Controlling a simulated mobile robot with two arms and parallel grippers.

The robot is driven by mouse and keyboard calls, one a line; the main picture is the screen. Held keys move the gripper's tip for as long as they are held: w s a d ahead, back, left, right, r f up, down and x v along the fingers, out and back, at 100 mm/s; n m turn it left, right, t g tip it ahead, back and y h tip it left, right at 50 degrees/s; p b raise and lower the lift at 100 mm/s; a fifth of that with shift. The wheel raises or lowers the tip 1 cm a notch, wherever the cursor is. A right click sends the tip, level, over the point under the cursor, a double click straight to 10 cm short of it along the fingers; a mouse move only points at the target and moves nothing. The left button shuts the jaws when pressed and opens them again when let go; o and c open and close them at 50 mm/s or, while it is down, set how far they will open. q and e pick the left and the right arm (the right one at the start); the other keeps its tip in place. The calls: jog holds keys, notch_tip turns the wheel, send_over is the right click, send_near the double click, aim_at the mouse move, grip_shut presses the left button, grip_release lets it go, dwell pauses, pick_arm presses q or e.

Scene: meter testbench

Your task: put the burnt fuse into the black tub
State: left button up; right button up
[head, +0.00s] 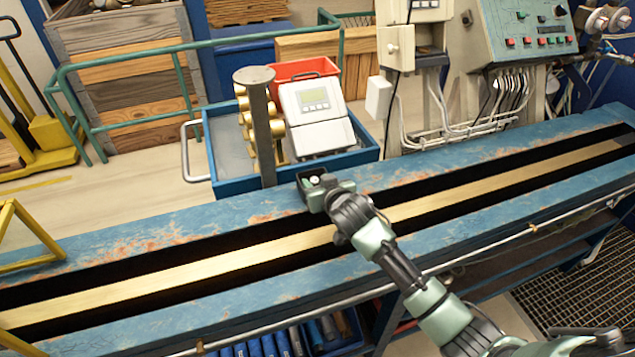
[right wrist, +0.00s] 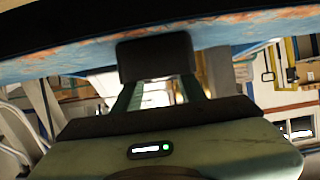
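My right gripper (head: 314,181) is over the far blue edge of the bench, at the middle of the head view, beside a blue cart. In the right wrist view its pale green body fills the bottom, and a dark block (right wrist: 155,58) sits at the finger ends. I cannot tell whether this block is the fingertips or something held. A small whitish round spot shows at the gripper in the head view; I cannot tell what it is. I cannot make out the burnt fuse or the black tub for sure. My left gripper is out of view.
The blue bench (head: 150,245) has a long pale strip between dark slots. Just beyond it, the blue cart (head: 365,155) carries a grey meter (head: 317,110), a red bin (head: 300,68), brass-coloured parts and an upright post (head: 262,135). A control panel (head: 525,35) stands at the back right.

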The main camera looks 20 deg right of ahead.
jog(key=shift+r, duration=0.15)
jog(key=v, duration=1.2)
jog(key=shift+b, duration=0.45)
